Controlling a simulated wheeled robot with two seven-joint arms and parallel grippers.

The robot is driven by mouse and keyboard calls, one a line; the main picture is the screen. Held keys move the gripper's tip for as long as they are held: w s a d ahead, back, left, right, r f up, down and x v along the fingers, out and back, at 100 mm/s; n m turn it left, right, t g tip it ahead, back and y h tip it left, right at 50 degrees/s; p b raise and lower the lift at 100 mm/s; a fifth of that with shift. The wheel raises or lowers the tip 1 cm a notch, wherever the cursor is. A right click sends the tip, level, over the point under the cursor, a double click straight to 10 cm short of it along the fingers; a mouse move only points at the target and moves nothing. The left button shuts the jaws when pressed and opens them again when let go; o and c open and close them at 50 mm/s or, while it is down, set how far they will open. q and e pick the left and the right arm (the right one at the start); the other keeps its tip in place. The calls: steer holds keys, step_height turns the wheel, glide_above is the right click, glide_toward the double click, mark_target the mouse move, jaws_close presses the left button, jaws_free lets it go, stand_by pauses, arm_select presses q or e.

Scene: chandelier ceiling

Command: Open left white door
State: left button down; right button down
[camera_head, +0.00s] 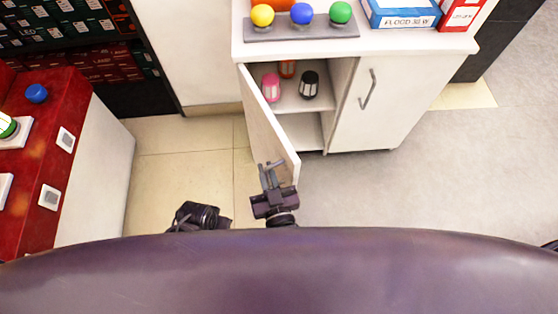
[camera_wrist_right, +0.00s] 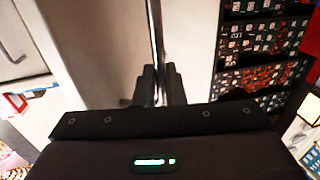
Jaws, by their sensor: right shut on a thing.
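The left white door (camera_head: 268,125) of the white cabinet stands swung well out from its left side, toward me. The wrist view shows a pale panel of it (camera_wrist_right: 100,50) close by. My right gripper (camera_head: 271,168) is at the door's outer face near its free edge, shut on the door. Its two dark fingers also show in the wrist view (camera_wrist_right: 165,85). I cannot tell whether they hold the handle or the edge. My left gripper (camera_head: 200,215) is low, left of the right one and apart from the door; its jaws are unclear.
The open cabinet bay holds a pink item (camera_head: 271,87) and a black item (camera_head: 309,84) on its shelf. The right cabinet door (camera_head: 365,105) is closed. Colored bulbs and boxes stand on top. A red-topped counter (camera_head: 60,110) is at left. Floor between is clear.

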arm_select(q)
steer(key=shift+w+f, duration=0.1)
steer(key=shift+f, duration=0.05)
arm_select(e)
steer(key=shift+a, duration=0.3)
steer(key=c, duration=1.6)
jaws_free()
steer(key=shift+c, duration=0.2)
